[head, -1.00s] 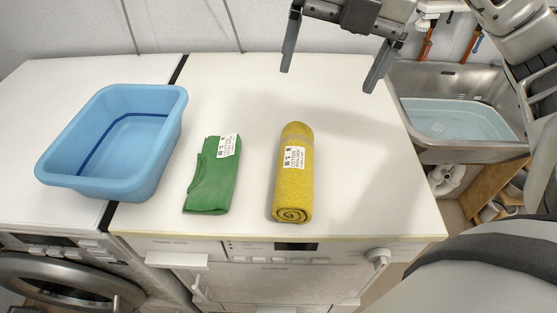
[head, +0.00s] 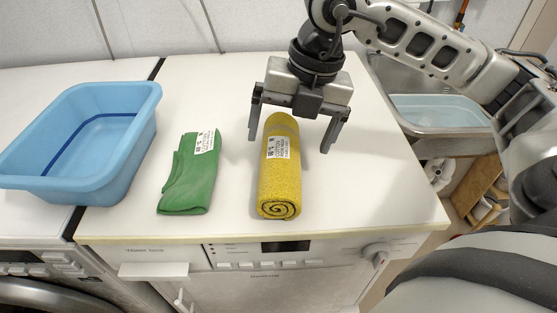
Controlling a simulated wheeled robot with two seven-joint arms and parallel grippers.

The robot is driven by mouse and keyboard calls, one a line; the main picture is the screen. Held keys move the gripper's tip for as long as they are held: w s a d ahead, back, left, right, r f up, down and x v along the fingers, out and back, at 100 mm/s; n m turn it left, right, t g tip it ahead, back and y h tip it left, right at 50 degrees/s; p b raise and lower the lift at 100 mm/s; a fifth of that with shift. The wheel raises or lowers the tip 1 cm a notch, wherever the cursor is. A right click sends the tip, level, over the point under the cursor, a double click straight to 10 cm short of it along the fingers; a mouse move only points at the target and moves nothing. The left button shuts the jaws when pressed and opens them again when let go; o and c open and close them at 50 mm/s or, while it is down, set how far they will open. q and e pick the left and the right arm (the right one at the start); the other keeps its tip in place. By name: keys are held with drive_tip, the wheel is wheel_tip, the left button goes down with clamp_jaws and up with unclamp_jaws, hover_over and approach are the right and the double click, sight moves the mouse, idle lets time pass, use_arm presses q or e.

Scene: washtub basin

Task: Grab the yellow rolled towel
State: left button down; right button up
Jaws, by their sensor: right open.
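The yellow rolled towel (head: 280,187) lies on the white worktop in the head view, with its spiral end toward me and a white label on its upper side. My right gripper (head: 288,145) is open above the far half of the towel, pointing down. Its left finger is near the towel's left edge, and its right finger is out to the right, apart from the towel. I cannot tell the exact height of the fingertips over the worktop. The far end of the towel is partly under the gripper. My left gripper is not in view.
A folded green cloth (head: 188,185) with a white label lies left of the towel. A blue basin (head: 125,165) stands farther left. A metal sink (head: 384,85) with water is at the right. The worktop (head: 375,200) right of the towel is clear.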

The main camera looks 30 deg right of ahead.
sight(283, 150)
drive_tip(key=shift+a+x, duration=0.15)
drive_tip(key=shift+x, duration=1.3)
drive_tip(key=shift+a+x, duration=0.15)
drive_tip(key=shift+x, duration=1.25)
drive_tip(key=c, duration=1.2)
